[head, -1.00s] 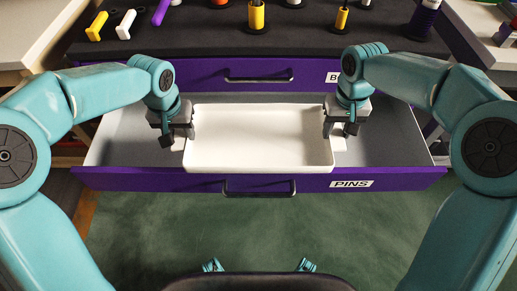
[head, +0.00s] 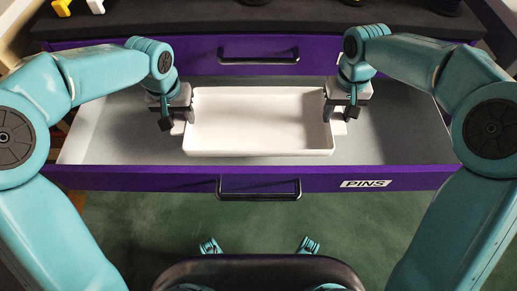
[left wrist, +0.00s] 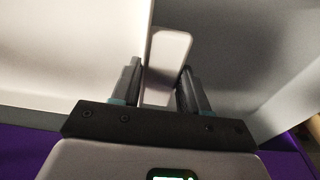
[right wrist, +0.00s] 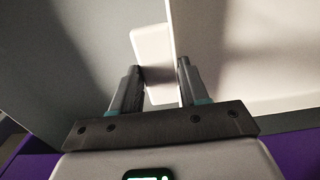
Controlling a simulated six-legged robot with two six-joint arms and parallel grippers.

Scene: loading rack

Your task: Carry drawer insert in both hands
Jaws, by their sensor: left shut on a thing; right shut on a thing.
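The drawer insert (head: 258,118) is a white, shallow, empty rectangular tray. In the head view it is level, within the outline of the open purple drawer (head: 120,178) labelled PINS. Whether it touches the drawer floor I cannot tell. My left gripper (head: 178,117) is shut on the insert's left end, where a pale tab (left wrist: 166,50) shows between its fingers in the left wrist view. My right gripper (head: 341,115) is shut on the right end, with a similar tab (right wrist: 153,50) between its fingers in the right wrist view.
A closed purple drawer (head: 330,60) with a handle lies behind, under a dark worktop (head: 200,28) bearing several items. Free grey drawer floor (head: 110,133) shows on both sides of the insert. A green floor (head: 150,225) lies in front.

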